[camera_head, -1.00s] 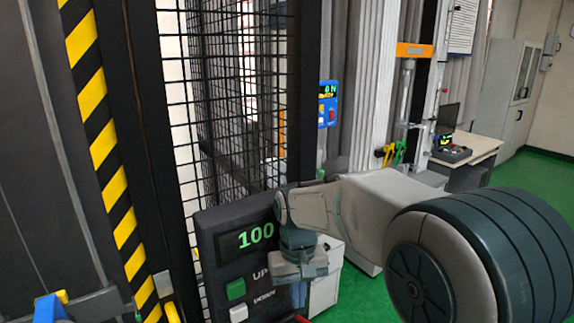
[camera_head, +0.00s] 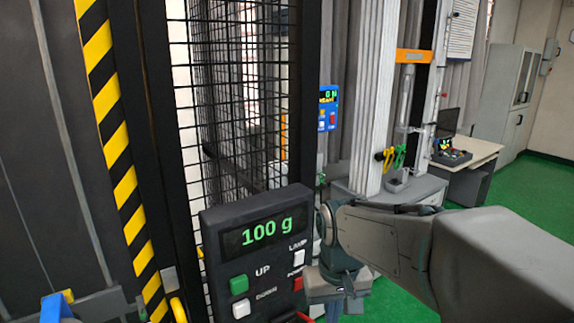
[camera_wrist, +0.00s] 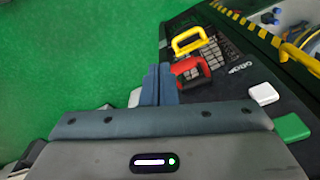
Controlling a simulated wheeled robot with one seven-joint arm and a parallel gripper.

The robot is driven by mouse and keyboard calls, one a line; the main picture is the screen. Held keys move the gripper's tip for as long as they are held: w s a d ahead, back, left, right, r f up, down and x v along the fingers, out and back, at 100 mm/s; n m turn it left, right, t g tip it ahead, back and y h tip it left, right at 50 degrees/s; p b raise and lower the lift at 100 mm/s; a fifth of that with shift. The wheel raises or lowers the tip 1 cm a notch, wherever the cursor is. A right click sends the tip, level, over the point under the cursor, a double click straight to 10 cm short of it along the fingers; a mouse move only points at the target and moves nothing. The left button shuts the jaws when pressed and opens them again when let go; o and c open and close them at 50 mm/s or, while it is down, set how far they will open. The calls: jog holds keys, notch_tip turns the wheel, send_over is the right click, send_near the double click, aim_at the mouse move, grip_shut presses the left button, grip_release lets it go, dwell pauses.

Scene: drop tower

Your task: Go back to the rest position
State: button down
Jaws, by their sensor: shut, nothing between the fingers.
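My gripper (camera_head: 333,306) is at the lower middle of the head view, just right of the dark control panel (camera_head: 215,252). Its shut, empty blue-grey fingers also show in the wrist view (camera_wrist: 158,82), with green floor and the panel's edge beyond them. My arm reaches in from the right. The panel's display (camera_head: 264,232) reads 100 g. It has a green UP button (camera_head: 239,284), a white button (camera_head: 242,308) below it, a white LAMP button (camera_head: 299,257) and a red POWER button (camera_head: 298,284).
A black mesh cage (camera_head: 240,110) and a yellow-black striped post (camera_head: 112,140) stand at left. A blue instrument (camera_head: 328,107) and a testing column (camera_head: 375,90) are behind. A desk (camera_head: 468,155) and cabinet (camera_head: 505,95) stand at the right. Green floor (camera_head: 530,190) is open there.

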jog(key=s+d+f+m+t+b, duration=0.1)
jog(key=s+d+t, duration=0.2)
jog(key=s+d, duration=0.3)
jog(key=s, duration=0.4)
jog(key=shift+d+f+m, duration=0.3)
jog(key=shift+f+m, duration=0.05)
jog(key=shift+m, duration=0.05)
